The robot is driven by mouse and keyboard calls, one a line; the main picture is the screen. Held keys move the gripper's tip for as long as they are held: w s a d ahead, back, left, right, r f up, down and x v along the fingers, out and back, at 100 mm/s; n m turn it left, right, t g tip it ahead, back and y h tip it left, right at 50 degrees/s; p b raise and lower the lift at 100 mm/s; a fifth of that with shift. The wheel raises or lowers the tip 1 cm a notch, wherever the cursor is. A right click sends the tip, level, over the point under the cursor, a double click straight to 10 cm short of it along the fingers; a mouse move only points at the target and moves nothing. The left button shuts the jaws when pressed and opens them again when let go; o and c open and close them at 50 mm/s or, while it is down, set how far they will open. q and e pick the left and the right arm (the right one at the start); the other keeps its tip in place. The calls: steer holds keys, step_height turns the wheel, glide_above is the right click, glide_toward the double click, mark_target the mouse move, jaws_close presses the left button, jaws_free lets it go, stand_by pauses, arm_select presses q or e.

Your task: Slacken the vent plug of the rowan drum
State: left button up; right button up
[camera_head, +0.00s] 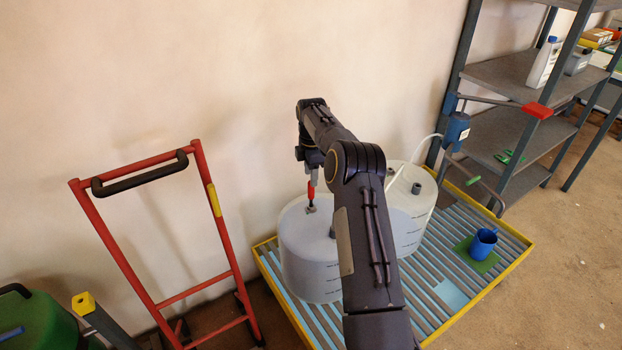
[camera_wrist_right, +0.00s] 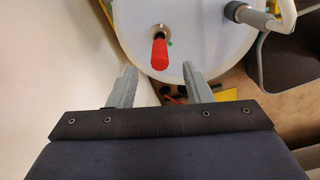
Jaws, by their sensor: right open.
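Two white translucent drums stand side by side, the near-left drum (camera_head: 305,262) and the right drum (camera_head: 417,205). I cannot read which one is the rowan drum. A red handle-like piece (camera_head: 311,189) stands up from a small metal fitting on the near-left drum's top; it also shows in the right wrist view (camera_wrist_right: 160,52). It appears to be the vent plug. My right gripper (camera_head: 313,178) is above that drum, at the red piece. In the wrist view its open fingers (camera_wrist_right: 160,78) point toward the red piece, with nothing between them. My left gripper is out of view.
The drums stand on a slatted pallet (camera_head: 518,245) with a yellow rim. A red hand truck (camera_head: 160,303) leans at left. A blue pump (camera_head: 456,130) with a hose is beside the grey shelf (camera_head: 500,75). The wall is close behind.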

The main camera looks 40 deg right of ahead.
mark_target(311, 191)
steer(key=shift+f, duration=3.9)
steer(key=shift+c, duration=0.5)
jaws_close()
